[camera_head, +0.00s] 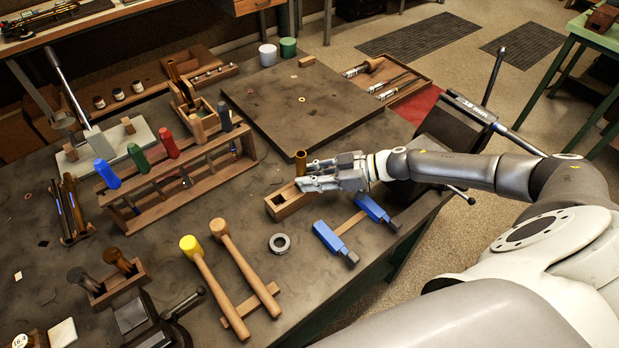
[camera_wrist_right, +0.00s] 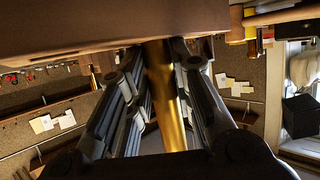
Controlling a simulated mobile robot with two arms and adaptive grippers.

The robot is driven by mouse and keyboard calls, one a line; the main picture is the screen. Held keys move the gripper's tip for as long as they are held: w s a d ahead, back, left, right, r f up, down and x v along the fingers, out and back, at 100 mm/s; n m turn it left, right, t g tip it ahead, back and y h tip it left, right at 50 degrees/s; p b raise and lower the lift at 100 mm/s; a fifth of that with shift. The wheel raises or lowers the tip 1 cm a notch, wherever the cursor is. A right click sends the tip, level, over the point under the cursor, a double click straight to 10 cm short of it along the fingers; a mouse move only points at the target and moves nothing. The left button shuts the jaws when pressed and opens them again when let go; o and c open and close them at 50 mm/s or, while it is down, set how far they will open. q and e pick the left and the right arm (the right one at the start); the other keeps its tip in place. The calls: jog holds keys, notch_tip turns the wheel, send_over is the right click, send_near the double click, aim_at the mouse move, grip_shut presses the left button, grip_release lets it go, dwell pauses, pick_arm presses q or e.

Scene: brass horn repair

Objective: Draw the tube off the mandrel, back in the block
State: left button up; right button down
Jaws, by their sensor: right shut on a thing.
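A brass tube (camera_head: 301,160) stands upright at the far end of a small wooden block (camera_head: 289,203) on the bench. My right gripper (camera_head: 308,178) comes in from the right at the block's far end and is shut on the tube. In the right wrist view the tube (camera_wrist_right: 166,97) runs between the two dark fingers. Its end meets or passes behind a broad brown surface (camera_wrist_right: 130,22), probably the block. I cannot make out the mandrel; it may be hidden by the tube or gripper. I cannot tell how deep the tube sits in the block. My left gripper is not in view.
Blue clamps (camera_head: 335,243) lie just in front of the block, with a metal ring (camera_head: 279,242) beside them. A dark vise (camera_head: 455,125) stands at the right edge. A screwdriver rack (camera_head: 180,180) is left, a dark board (camera_head: 300,103) behind, mallets (camera_head: 240,260) in front.

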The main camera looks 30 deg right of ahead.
jog(key=shift+s+a+f, duration=0.15)
jog(key=shift+s+f, duration=0.1)
jog(key=shift+f, duration=0.2)
jog(key=shift+s+a+f, duration=0.15)
jog(key=shift+s+f, duration=0.1)
jog(key=shift+f, duration=0.2)
jog(key=c, duration=1.2)
grip_release()
jog(key=shift+s, duration=0.1)
jog(key=shift+s+d+r, duration=0.1)
jog(key=shift+d+r, duration=0.2)
jog(key=shift+d, duration=0.35)
jog(key=shift+w+r+v, duration=0.1)
jog(key=shift+r+v, duration=0.15)
jog(key=shift+v, duration=0.95)
jog(key=shift+w+r+v, duration=0.1)
jog(key=shift+r+v, duration=0.15)
jog(key=shift+v, duration=0.9)
jog(key=shift+w+r+v, duration=0.1)
jog(key=shift+r+v, duration=0.15)
jog(key=shift+v, duration=0.95)
